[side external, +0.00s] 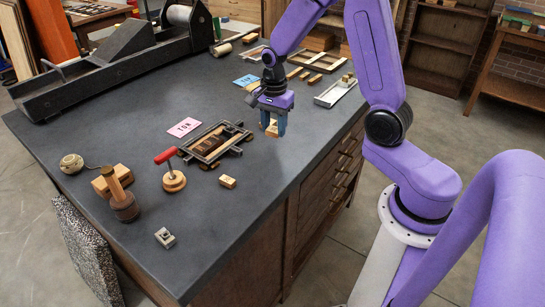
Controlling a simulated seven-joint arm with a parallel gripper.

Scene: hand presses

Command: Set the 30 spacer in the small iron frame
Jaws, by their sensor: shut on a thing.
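My gripper (274,128) is shut on a small pale wooden block (271,129), low over the bench at its right side. I cannot read a number on this block, nor tell if it touches the bench. A dark iron frame (240,151) lies flat to the left of my gripper, with wooden pieces inside it. Another small wooden block (228,182) lies just in front of the frame. Its marking is too small to read.
A pink card (184,127) and a red-handled tool (174,181) lie near the frame. A metal tray (335,93) and wooden frames (318,61) lie behind my gripper. A large black press (110,67) fills the back left. The bench's front middle (225,235) is clear.

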